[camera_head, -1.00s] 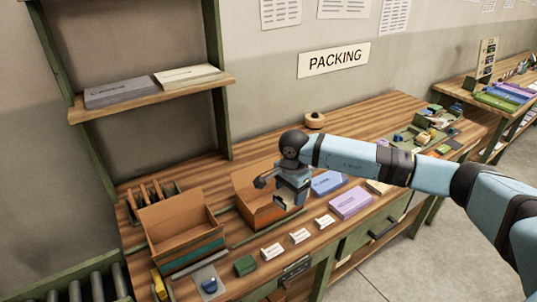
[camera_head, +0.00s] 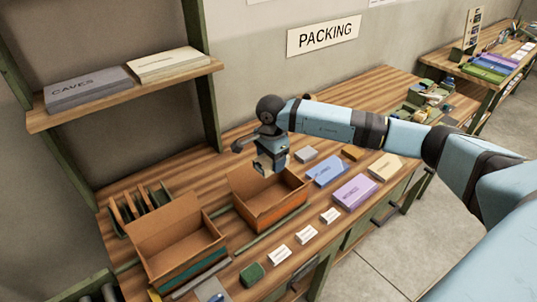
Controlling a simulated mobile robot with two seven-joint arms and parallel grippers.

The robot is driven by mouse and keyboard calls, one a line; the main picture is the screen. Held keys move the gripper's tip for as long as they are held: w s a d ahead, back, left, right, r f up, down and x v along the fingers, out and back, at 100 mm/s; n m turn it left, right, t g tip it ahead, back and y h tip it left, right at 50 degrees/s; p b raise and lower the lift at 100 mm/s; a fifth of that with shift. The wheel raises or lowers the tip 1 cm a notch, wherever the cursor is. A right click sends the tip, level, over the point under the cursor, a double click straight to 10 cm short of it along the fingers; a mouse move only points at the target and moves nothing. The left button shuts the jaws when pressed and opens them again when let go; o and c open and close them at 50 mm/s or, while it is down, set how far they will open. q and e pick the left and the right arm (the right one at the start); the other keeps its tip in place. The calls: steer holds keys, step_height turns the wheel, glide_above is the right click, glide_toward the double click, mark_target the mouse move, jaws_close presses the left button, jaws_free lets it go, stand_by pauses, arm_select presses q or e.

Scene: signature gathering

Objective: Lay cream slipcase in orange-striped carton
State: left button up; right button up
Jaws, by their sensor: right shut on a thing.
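The orange-striped carton (camera_head: 268,223) stands open on the workbench, with an orange band low on its side. My right gripper (camera_head: 268,167) is over the back part of this carton, pointing down. It is shut on a small pale thing (camera_head: 264,161), mostly hidden by the gripper, so I cannot tell whether it is a slipcase. A cream slipcase (camera_head: 385,167) lies flat on the bench, right of a purple one. Another cream slipcase (camera_head: 168,64) lies on the shelf. My left gripper is not in view.
A teal-striped carton (camera_head: 180,262) stands left of the orange-striped one. A blue box (camera_head: 326,171), a purple box (camera_head: 354,191) and small white cards (camera_head: 307,235) lie to the right. A grey slipcase (camera_head: 86,88) is on the shelf. The bench behind is mostly clear.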

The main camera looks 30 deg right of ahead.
steer(key=b, duration=0.3)
glide_above(270, 205)
step_height(270, 205, down, 9)
step_height(270, 205, down, 7)
steer(key=b, duration=0.6)
steer(key=shift+r, duration=0.15)
steer(key=shift+f+b, duration=0.5)
steer(key=shift+f, duration=0.2)
steer(key=shift+f, duration=0.2)
steer(key=shift+f+b, duration=0.55)
steer(key=o, duration=1)
